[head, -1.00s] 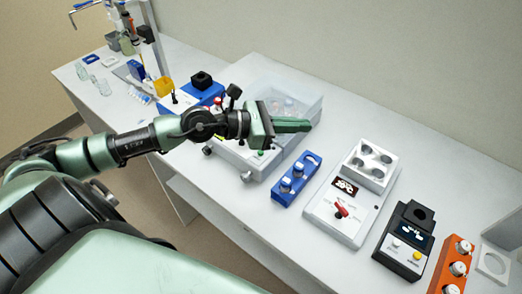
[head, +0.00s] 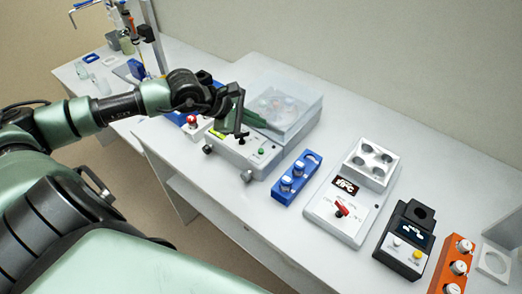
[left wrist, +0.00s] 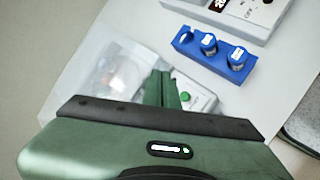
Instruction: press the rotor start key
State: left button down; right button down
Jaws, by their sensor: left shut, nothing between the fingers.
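The rotor machine (head: 228,155) is a white box with a clear lid (head: 290,95) over its bowl, where several small tubes show. Its green round key (head: 261,151) is on the sloped front panel, beside a dark knob. In the left wrist view the green key (left wrist: 185,97) shows just right of the fingertips. My left gripper (head: 272,127) is shut and empty, its green fingers above the machine near the lid's front edge. The fingers also show in the left wrist view (left wrist: 162,78). I cannot tell how high they are. My right gripper is out of view.
A blue rack (head: 296,178) with capped vials stands right of the machine. Farther right are a white block heater (head: 345,208) with a red knob, a black device (head: 404,240) and an orange rack (head: 452,265). Blue-and-white equipment and glassware stand at left.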

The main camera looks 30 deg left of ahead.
aim_at(261, 151)
pick_arm(q)
notch_tip(261, 151, down, 7)
jog(key=b, duration=0.4)
jog(key=shift+f, duration=0.15)
jog(key=shift+f+b, duration=0.3)
jog(key=shift+b, duration=0.15)
dwell(1.3)
jog(key=shift+f+b, duration=0.35)
jog(key=shift+b, duration=0.35)
